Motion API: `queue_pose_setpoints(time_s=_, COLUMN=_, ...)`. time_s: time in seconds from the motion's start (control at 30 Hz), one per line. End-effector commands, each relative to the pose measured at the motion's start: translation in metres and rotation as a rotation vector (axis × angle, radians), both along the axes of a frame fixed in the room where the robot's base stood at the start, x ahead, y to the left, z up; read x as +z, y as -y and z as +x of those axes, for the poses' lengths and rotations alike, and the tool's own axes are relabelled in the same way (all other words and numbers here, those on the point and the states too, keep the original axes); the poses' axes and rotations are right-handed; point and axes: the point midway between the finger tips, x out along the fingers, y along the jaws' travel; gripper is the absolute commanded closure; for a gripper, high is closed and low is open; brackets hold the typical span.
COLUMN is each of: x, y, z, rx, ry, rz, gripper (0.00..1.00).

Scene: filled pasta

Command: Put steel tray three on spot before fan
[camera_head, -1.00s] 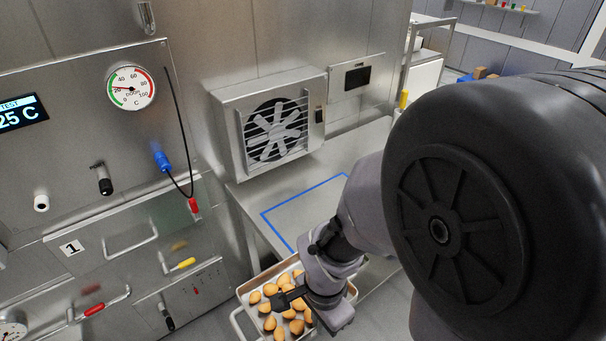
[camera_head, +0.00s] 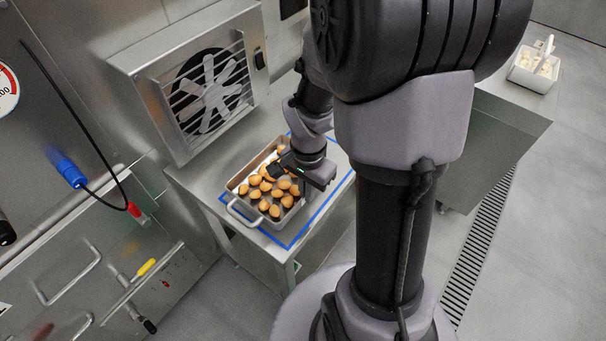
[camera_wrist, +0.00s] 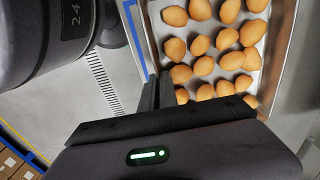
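The steel tray (camera_head: 236,190), full of several brown filled pieces, is at the blue-outlined spot (camera_head: 290,246) on the steel table before the fan (camera_head: 208,92). Its left handle end reaches about the blue line, and I cannot tell whether its base rests fully on the table. My gripper (camera_head: 287,160) is at the tray's far right side. In the wrist view, the fingers (camera_wrist: 157,92) are close together at the tray's wall (camera_wrist: 150,45), with the rim between them. Any number on the tray is not visible.
An oven-like steel front with handles (camera_head: 65,270) and a hanging cable with a blue plug (camera_head: 68,172) stands at the left. Another counter with a white container (camera_head: 535,68) is at the right. Blue-bordered table surface right of the tray is free.

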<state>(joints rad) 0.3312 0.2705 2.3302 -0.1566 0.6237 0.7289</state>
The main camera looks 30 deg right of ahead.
Motion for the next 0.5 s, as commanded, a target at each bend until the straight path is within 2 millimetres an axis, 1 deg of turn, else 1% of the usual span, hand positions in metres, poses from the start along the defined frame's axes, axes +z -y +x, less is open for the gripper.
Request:
queue_pose_setpoints(time_s=0.03, x=-0.002, y=0.008, z=0.003, rx=-0.003, ry=0.000, rz=0.000, gripper=1.00)
queue_pose_setpoints(time_s=0.17, x=-0.002, y=0.020, z=0.009, rx=-0.001, ry=0.001, rz=0.000, gripper=1.00)
queue_pose_setpoints(time_s=0.23, x=-0.004, y=0.030, z=0.013, rx=-0.003, ry=0.001, rz=0.000, gripper=1.00)
queue_pose_setpoints(time_s=0.3, x=-0.025, y=0.028, z=0.012, rx=0.001, ry=-0.003, rz=0.001, gripper=1.00)
queue_pose_setpoints(time_s=0.37, x=-0.038, y=0.028, z=0.012, rx=0.001, ry=-0.002, rz=0.000, gripper=1.00)
queue_pose_setpoints(time_s=0.4, x=-0.041, y=0.028, z=0.012, rx=0.001, ry=-0.001, rz=0.001, gripper=1.00)
queue_pose_setpoints(time_s=0.5, x=-0.038, y=0.028, z=0.012, rx=0.000, ry=0.000, rz=0.000, gripper=1.00)
